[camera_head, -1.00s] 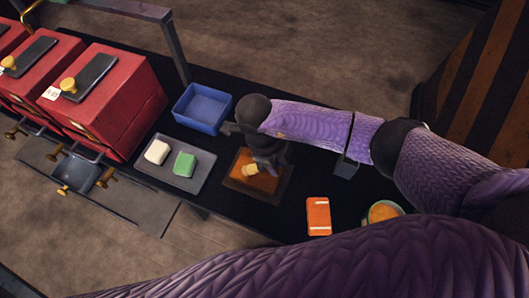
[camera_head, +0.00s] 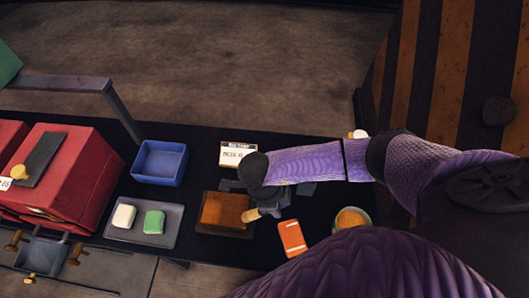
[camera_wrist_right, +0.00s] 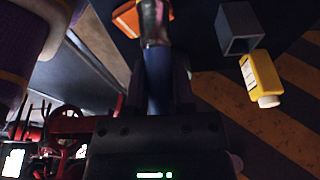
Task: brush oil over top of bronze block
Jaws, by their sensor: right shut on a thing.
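The bronze block (camera_head: 224,209) lies flat on a dark plate in the middle of the bench in the head view. My right gripper (camera_head: 263,208) is just right of the block, shut on a brush. The brush's pale end (camera_head: 251,215) shows at the block's right edge; I cannot tell whether it touches. In the right wrist view, the brush's dark blue handle (camera_wrist_right: 158,80) runs up from between the fingers to a shiny metal collar. A bowl with orange contents (camera_head: 352,218) stands to the right. My left gripper is out of view.
A grey tray (camera_head: 169,236) with a white and a green block is left of the bronze block. A blue bin (camera_head: 160,163), card (camera_head: 237,153) and red boxes (camera_head: 74,178) stand around. An orange packet (camera_head: 292,238) lies nearby. The wrist view shows a yellow bottle (camera_wrist_right: 261,78) and grey box (camera_wrist_right: 238,28).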

